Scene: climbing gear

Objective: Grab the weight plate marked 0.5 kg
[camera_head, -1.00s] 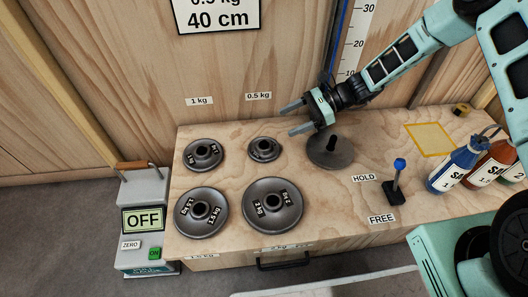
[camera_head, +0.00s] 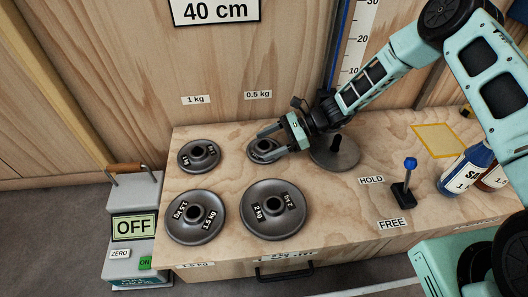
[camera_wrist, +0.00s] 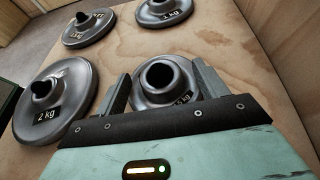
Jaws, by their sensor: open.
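The 0.5 kg weight plate (camera_head: 261,149) is a small dark grey disc with a raised hub, lying on the wooden bench below the 0.5 kg label (camera_head: 258,95). My gripper (camera_head: 280,142) is at this plate, partly covering it in the head view. In the wrist view the plate (camera_wrist: 163,84) sits between my two open fingers, one on each side of its hub. I cannot tell whether the fingers touch it. Part of its marking is hidden behind the gripper body.
The 1 kg plate (camera_head: 199,156), 1.5 kg plate (camera_head: 196,217) and 2 kg plate (camera_head: 273,209) lie close by. A dark disc with a post (camera_head: 335,153) stands right of my gripper. A blue-knobbed lever (camera_head: 406,182) and bottles (camera_head: 465,168) are further right.

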